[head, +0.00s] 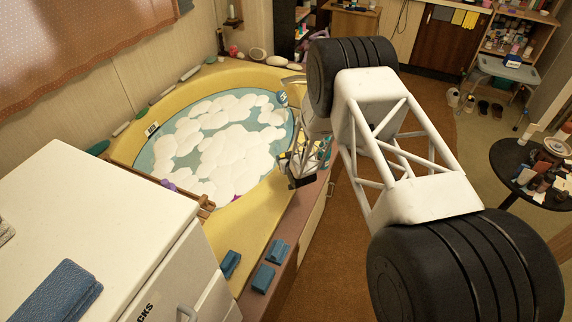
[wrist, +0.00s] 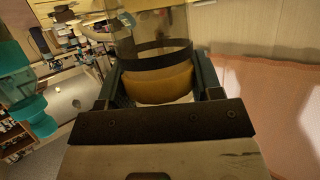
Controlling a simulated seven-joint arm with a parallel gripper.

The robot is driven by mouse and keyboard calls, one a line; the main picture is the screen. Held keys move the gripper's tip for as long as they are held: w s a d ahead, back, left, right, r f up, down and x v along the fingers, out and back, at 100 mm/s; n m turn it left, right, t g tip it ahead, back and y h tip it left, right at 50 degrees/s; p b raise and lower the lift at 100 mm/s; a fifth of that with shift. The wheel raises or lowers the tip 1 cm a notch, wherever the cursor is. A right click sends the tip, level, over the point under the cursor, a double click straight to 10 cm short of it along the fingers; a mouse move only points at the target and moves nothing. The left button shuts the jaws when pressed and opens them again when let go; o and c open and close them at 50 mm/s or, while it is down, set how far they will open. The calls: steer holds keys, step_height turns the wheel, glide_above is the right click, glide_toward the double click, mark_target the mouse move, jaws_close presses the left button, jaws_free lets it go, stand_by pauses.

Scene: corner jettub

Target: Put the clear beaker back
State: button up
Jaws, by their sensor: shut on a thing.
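The clear beaker (wrist: 152,42) is in the wrist view, between the two fingers of my gripper (wrist: 156,68). It is see-through, with a dark band around it and a tan lower part below the band. My gripper is shut on it. In the head view my gripper (head: 300,174) is over the right rim of the yellow corner tub, partly hidden by my own arm. The beaker cannot be made out clearly there.
The tub (head: 243,250) holds water and white foam. A white cabinet (head: 95,215) stands at left, a round dark table (head: 515,165) at right. Bottles and stones line the back rim. Brown floor right of the tub is open.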

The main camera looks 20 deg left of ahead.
steer(key=shift+f, duration=1.75)
steer(key=shift+f, duration=0.15)
steer(key=o, duration=1)
steer(key=shift+r, duration=0.2)
steer(key=shift+s+d+r, duration=0.25)
steer(key=shift+s+d, duration=0.1)
steer(key=shift+d, duration=0.05)
steer(key=shift+v, duration=5.4)
